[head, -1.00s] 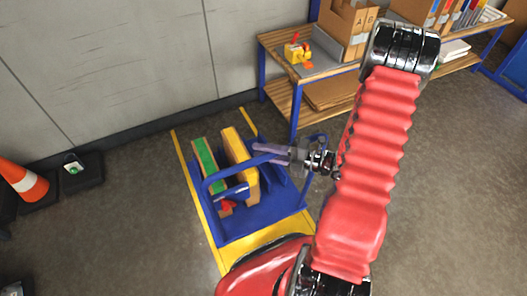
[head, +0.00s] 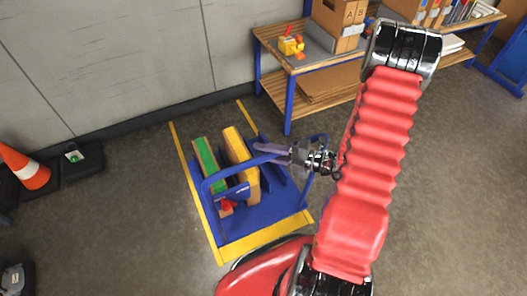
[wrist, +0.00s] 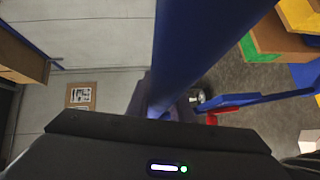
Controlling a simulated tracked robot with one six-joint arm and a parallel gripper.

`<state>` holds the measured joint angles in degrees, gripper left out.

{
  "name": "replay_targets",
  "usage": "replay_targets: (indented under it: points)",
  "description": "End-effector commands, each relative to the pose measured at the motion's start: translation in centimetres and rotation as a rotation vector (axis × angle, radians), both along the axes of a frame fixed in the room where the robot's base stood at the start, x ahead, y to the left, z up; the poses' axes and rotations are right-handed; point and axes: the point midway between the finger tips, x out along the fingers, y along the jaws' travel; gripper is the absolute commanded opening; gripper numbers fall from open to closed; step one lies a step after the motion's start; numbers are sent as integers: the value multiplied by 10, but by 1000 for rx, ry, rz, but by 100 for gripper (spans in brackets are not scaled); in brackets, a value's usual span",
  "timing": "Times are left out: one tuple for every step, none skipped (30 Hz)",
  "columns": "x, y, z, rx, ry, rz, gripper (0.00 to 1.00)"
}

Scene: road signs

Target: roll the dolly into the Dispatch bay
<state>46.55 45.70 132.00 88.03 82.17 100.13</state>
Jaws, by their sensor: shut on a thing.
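The blue dolly (head: 262,215) stands at the middle of the head view, upright on the floor. It carries a green-topped piece (head: 206,160) and a yellow-topped piece (head: 240,158), side by side. A yellow floor outline (head: 180,150) runs around the dolly; I take it for the bay, though no name is readable. The dolly's near edge lies close to the near yellow line. My gripper (head: 272,148) is shut on the dolly at its blue frame, on the right side. In the wrist view a thick blue bar (wrist: 205,45) rises from the jaws, whose tips are hidden.
A wooden bench (head: 300,62) with blue legs stands behind right, holding boxes (head: 340,25) and a yellow item (head: 291,46). A grey wall (head: 110,60) closes the back. An orange cone (head: 27,170) stands left. Floor is open at left front and right.

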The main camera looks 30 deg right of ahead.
Motion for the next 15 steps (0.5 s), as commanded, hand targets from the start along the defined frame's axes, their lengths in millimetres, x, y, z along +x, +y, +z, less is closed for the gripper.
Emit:
replay_targets:
  points:
    - [-2, 3, -4, 0, 13, 4, 0]
    - [-2, 3, -4, 0, 13, 4, 0]
    - [-2, 3, -4, 0, 13, 4, 0]
    - [-2, 3, -4, 0, 13, 4, 0]
    - [-2, 3, -4, 0, 13, 4, 0]
    - [-2, 3, -4, 0, 13, 5, 0]
    - [-2, 3, -4, 0, 13, 5, 0]
    - [-2, 3, -4, 0, 13, 5, 22]
    - [-2, 3, -4, 1, 13, 5, 24]
    - [-2, 3, -4, 0, 12, 5, 27]
    - [-2, 3, -4, 0, 11, 4, 29]
    - [-1, 3, -3, 0, 9, 4, 31]
    - [-1, 3, -3, 0, 9, 4, 34]
    - [-1, 2, -3, -1, 8, 3, 36]
    - [-1, 2, -2, -1, 7, 3, 38]
